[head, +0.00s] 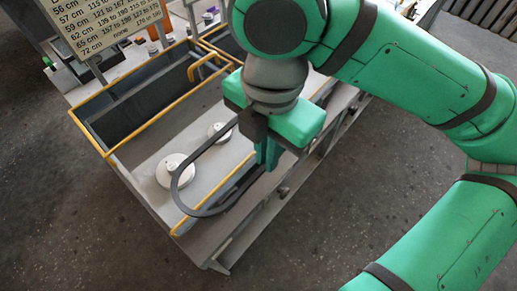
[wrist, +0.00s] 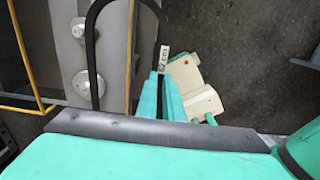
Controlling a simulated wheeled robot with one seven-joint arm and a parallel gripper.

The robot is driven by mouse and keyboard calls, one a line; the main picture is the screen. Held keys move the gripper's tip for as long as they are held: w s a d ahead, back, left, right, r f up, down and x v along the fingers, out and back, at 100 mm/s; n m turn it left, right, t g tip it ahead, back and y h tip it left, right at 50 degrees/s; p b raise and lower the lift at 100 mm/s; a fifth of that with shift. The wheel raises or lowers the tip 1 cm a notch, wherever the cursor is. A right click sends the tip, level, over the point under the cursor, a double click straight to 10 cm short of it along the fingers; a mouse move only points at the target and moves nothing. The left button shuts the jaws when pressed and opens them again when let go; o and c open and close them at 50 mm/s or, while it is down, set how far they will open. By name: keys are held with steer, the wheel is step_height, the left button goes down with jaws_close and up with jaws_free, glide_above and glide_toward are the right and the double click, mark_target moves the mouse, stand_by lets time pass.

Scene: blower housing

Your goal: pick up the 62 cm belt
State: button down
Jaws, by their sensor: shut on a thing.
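The belt (head: 203,213) is a thin dark loop hanging out to the left of my gripper (head: 268,158) in the head view. My gripper is shut on one side of it. In the wrist view the belt (wrist: 91,52) arches up and left from between the green fingers (wrist: 166,88). A small white tag (wrist: 163,58) with printing shows at the fingertips; I read "cm" on it, but the number is not clear. The held stretch of belt is hidden between the fingers. The loop passes in front of the grey deck and its pale discs.
Two pale round discs, a larger (head: 172,172) and a smaller (head: 220,132), sit on the grey deck (head: 150,146). Yellow rails (head: 92,135) edge an open bin at the left. A printed size chart (head: 105,22) stands at top left. Open floor (head: 70,230) lies in front.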

steer(key=shift+r, duration=2.1)
